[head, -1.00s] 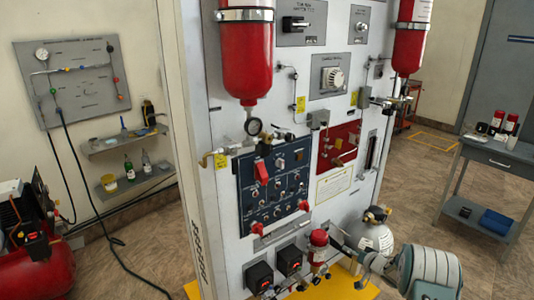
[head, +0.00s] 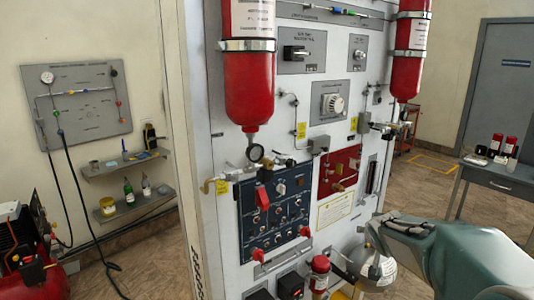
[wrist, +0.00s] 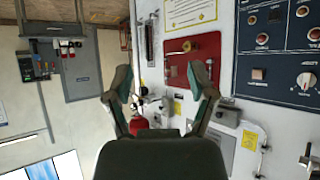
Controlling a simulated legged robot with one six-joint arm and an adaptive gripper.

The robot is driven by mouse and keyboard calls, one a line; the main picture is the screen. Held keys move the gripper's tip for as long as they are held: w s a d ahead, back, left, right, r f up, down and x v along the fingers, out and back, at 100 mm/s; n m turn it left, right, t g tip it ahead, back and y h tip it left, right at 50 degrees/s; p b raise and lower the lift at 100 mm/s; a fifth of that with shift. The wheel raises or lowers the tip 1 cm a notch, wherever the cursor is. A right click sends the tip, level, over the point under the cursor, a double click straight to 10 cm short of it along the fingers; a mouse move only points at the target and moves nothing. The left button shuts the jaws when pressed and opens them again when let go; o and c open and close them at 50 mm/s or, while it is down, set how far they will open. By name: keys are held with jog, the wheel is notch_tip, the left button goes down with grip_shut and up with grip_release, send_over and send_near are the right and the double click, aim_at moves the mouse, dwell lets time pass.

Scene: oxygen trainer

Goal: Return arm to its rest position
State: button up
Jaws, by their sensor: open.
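My gripper (wrist: 161,82) shows in the wrist view with its two fingers spread apart and nothing between them. Behind it, the wrist view shows the trainer panel turned over, with a red plate (wrist: 192,62) beyond the right finger. In the head view, part of my teal arm (head: 480,255) fills the lower right corner, in front of the panel's lower right side. I cannot make out the gripper's fingers in the head view.
The white trainer panel (head: 225,150) fills the middle, with two red cylinders (head: 249,95) (head: 408,50) and a dark blue switch panel (head: 275,210). A silver bottle (head: 375,268) stands low beside my arm. A grey table (head: 505,180) is at right; wall shelves (head: 125,163) are at left.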

jog(key=s+a+n+g+y, duration=0.1)
jog(key=s+a, duration=0.2)
jog(key=s, duration=0.7)
jog(key=s+a+n+g, duration=0.1)
jog(key=s+a, duration=0.3)
jog(key=s, duration=0.7)
jog(key=s+a+g+y, duration=0.1)
jog(key=s+a+g, duration=0.2)
jog(key=s, duration=0.8)
jog(key=shift+a+f+n+y, duration=0.3)
jog(key=shift+a+n, duration=0.1)
jog(key=shift+a, duration=0.2)
jog(key=shift+r, duration=0.1)
